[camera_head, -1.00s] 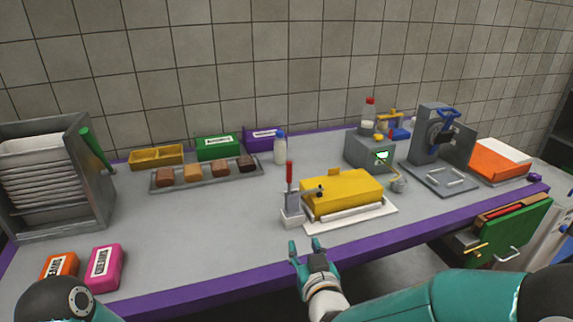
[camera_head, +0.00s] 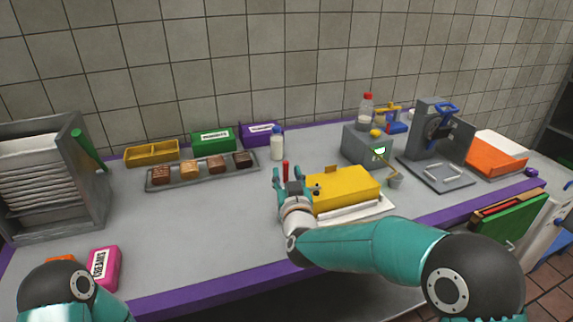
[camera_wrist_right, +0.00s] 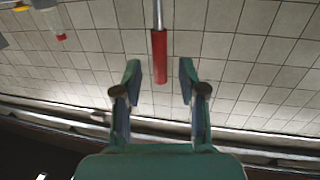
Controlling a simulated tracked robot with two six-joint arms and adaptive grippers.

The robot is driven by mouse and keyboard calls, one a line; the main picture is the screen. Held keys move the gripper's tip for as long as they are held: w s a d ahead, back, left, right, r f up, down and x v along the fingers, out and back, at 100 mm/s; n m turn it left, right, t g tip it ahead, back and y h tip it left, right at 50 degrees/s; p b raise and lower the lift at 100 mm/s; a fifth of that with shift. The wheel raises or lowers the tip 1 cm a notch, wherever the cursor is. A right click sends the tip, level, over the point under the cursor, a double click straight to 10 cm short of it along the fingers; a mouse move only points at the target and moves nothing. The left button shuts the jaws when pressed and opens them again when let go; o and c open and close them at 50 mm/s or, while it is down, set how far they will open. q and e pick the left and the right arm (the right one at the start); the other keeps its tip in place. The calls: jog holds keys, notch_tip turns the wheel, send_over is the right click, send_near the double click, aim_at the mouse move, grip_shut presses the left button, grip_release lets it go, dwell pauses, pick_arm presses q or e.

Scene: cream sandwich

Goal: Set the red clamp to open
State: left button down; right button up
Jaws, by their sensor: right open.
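The red clamp handle (camera_head: 285,171) stands upright at the left end of the yellow block (camera_head: 345,186), which sits on a white base. My right gripper (camera_head: 288,178) is open in front of the handle, and its wrist hides the clamp's lower part. In the right wrist view the red handle (camera_wrist_right: 159,56) lies between the two spread fingers (camera_wrist_right: 158,85), apart from both. Its grey rod runs out of the top of that view. My left arm (camera_head: 70,292) shows at the lower left, but its gripper is not in view.
A tray of several brown blocks (camera_head: 201,172) lies to the left.

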aim_at(286, 171)
jog(key=shift+w+a+p, duration=0.15)
jog(key=shift+w+p, duration=0.15)
jog(key=shift+w, duration=1.25)
grip_shut()
